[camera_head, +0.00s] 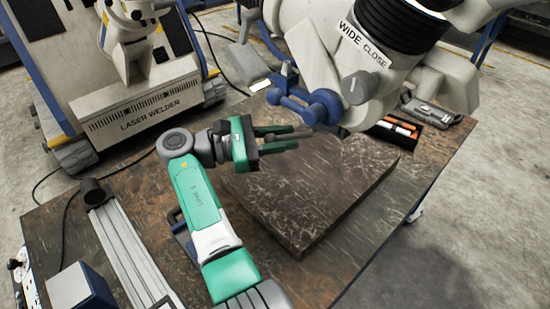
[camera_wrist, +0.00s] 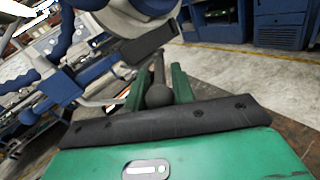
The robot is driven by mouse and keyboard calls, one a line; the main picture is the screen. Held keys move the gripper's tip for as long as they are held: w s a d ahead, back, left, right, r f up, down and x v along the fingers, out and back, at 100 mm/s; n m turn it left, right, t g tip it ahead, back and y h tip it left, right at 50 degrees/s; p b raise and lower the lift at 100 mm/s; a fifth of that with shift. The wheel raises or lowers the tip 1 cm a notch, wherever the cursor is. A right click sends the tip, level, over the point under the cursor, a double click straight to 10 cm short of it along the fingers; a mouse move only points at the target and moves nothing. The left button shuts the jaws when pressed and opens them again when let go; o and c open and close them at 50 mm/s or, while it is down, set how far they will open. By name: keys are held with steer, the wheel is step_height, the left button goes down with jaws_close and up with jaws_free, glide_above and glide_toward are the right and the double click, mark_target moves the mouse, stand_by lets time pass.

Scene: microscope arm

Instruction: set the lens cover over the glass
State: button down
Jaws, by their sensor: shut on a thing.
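My gripper (camera_head: 287,135) is level beneath the left side of the big white microscope head (camera_head: 325,50). Its two green fingers are closed around a thin dark grey lever (camera_head: 300,135), which I take to be the lens cover's handle. In the wrist view the lever's ball end (camera_wrist: 158,96) sits between the fingers, and its rod runs forward toward a flat dark plate (camera_wrist: 148,44), likely the lens cover. The plate is by the round pale underside of the head (camera_wrist: 135,20). The glass itself is not clearly visible, so I cannot tell whether the plate covers it.
Blue knobs (camera_head: 322,106) on the head are close beyond my fingertips. A thick dark slab (camera_head: 310,200) lies on the table below. A tray of orange-and-white items (camera_head: 395,129) is at right. A metal rail (camera_head: 130,250) lies at left. A laser welder (camera_head: 145,100) stands behind.

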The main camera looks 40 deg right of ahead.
steer(key=shift+w+d+f+m+g+b, duration=0.2)
steer(key=shift+m+g+b, duration=0.15)
steer(key=shift+b, duration=0.75)
steer(key=c, duration=1.2)
jaws_free()
steer(key=shift+r, duration=0.1)
steer(key=shift+r, duration=0.1)
